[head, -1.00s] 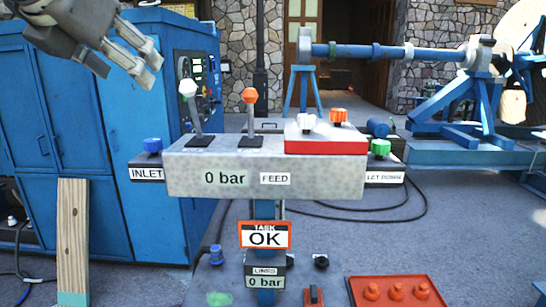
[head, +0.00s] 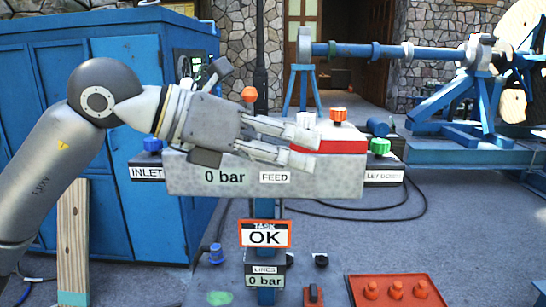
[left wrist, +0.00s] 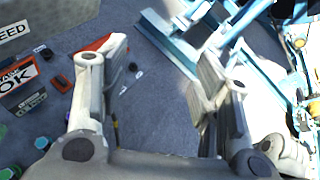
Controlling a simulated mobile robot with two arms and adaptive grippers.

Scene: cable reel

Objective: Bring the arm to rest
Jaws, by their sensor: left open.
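My left gripper (head: 302,146) is in front of the grey control block (head: 220,181) in the head view, its fingers pointing right. Its jaws are open and empty; the left wrist view also shows the spread fingers (left wrist: 160,75) with only floor between them. The block reads "0 bar" and "FEED". The orange-topped lever (head: 249,95) rises behind my gripper, and the white-topped lever is hidden behind my arm. The red-edged plate (head: 340,147) with an orange knob (head: 338,114) is partly covered by the fingers. My right gripper is not in view.
A blue inlet knob (head: 152,144) and green knob (head: 380,146) flank the block. Below are an "OK" sign (head: 265,234) and an orange tray (head: 420,291). A blue cabinet (head: 120,225) stands left, and a blue reel stand (head: 470,103) right. Hoses lie on the floor.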

